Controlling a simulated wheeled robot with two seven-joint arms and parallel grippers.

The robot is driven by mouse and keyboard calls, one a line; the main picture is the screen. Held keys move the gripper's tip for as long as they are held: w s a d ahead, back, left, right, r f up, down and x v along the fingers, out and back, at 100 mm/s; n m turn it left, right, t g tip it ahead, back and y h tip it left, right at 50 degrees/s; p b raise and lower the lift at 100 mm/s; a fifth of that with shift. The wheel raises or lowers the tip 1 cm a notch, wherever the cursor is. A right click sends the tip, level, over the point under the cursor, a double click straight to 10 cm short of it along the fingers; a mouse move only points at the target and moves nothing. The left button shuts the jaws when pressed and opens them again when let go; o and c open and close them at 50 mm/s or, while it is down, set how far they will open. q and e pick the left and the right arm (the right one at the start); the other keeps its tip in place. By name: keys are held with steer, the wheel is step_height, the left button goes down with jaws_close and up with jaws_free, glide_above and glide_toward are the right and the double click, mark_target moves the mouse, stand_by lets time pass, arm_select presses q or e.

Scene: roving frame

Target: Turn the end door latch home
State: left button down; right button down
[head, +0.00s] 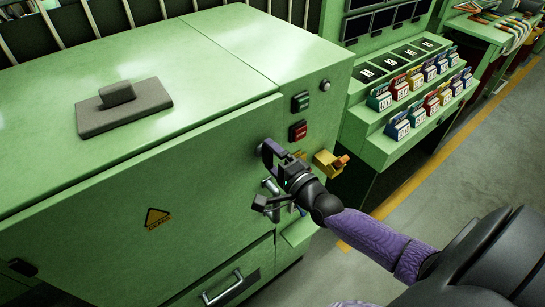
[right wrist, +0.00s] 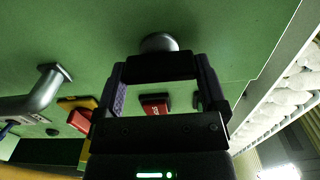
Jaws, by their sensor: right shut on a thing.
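The end door latch shows in the right wrist view as a round grey hub (right wrist: 158,41) on the green panel, just beyond my fingertips. In the head view its hub (head: 262,147) is at the upper right of the green front door (head: 130,220), mostly hidden by my fingers. My right gripper (head: 272,153) is shut on the latch; in the right wrist view the gripper (right wrist: 160,72) has one finger on each side, a dark bar spanning between them. The latch's exact angle is hard to tell. My left gripper is out of view.
A grey bar handle (right wrist: 45,90) stands out from the panel near my gripper. A yellow box (head: 325,162) sits right of my wrist, red and green buttons (head: 298,130) above it. A drawer handle (head: 222,288) is below. Open grey floor (head: 450,190) lies right.

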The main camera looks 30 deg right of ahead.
jaws_free()
steer(key=s, duration=1)
steer(key=shift+d, duration=0.45)
steer(key=shift+f, duration=0.15)
steer(key=s+f+n+g+h+b, duration=0.1)
steer(key=s+f+n+g+b, duration=0.25)
steer(key=f, duration=0.85)
steer(key=s+f+n+g+b, duration=0.3)
steer(key=f+b, duration=0.2)
steer(key=f, duration=0.7)
steer(key=s+f+n+g+h+b, duration=0.1)
steer(key=s+f+n+g+b, duration=0.25)
steer(key=f, duration=0.85)
steer(key=s+a+f+n+g+b, duration=0.3)
steer(key=s+a+f+n+b, duration=0.1)
steer(key=s+f, duration=0.5)
steer(key=s+a+f+n+g+b, duration=0.4)
steer(key=s+f+n, duration=0.1)
steer(key=s+f, duration=0.4)
steer(key=shift+s+n, duration=0.15)
steer(key=shift+n, duration=0.25)
